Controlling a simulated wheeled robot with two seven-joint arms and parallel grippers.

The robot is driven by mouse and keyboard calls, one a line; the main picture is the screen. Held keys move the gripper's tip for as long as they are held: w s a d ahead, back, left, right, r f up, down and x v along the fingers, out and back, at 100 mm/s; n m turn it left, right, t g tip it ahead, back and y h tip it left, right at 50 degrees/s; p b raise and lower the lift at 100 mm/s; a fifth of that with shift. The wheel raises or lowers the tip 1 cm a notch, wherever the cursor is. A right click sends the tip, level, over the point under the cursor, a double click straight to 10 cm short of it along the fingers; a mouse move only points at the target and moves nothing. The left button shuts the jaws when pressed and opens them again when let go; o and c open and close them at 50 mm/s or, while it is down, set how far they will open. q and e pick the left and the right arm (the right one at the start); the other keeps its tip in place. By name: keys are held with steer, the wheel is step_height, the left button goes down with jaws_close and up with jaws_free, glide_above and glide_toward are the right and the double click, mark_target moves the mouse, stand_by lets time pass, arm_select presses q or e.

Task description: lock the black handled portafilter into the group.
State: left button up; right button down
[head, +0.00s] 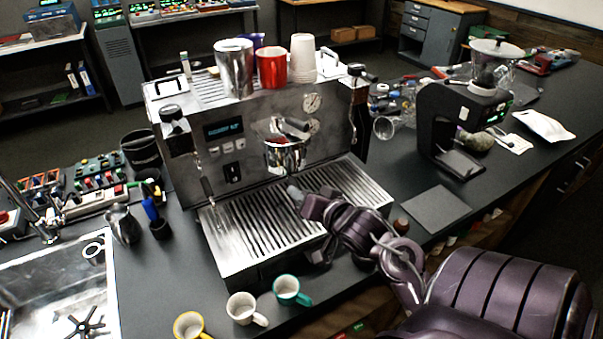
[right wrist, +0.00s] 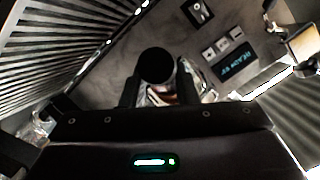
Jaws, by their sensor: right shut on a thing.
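The black handled portafilter shows in the right wrist view as a round black handle end (right wrist: 155,64), with shiny metal behind it. My right gripper (right wrist: 158,94) has a finger on each side of it and is shut on it. In the head view my right arm comes in from the right, with the right gripper (head: 296,194) over the drip tray, in front of and below the chrome group (head: 284,150). The portafilter is hard to make out there. I cannot tell whether it is seated in the group. My left gripper is not in view.
The espresso machine (head: 228,165) has a slatted drip tray (head: 250,232) in front. Metal, red and white cups stand on top. Several mugs (head: 241,307) stand at the front edge. A grinder (head: 452,125) stands to the right, a sink (head: 60,290) to the left.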

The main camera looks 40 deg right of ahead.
steer(key=d+n+y+p, duration=0.1)
steer(key=p, duration=0.2)
steer(key=shift+s+d+r, duration=0.1)
steer(key=shift+s+r, duration=0.05)
steer(key=y+p, duration=0.1)
steer(key=d+n+y+p, duration=0.1)
steer(key=shift+s+d+n+p, duration=0.15)
steer(key=shift+d+n+p, duration=0.15)
steer(key=shift+p, duration=0.1)
steer(key=c, duration=1)
jaws_free()
steer(key=shift+c, duration=0.2)
steer(key=shift+s+f, duration=0.15)
steer(key=shift+f, duration=0.05)
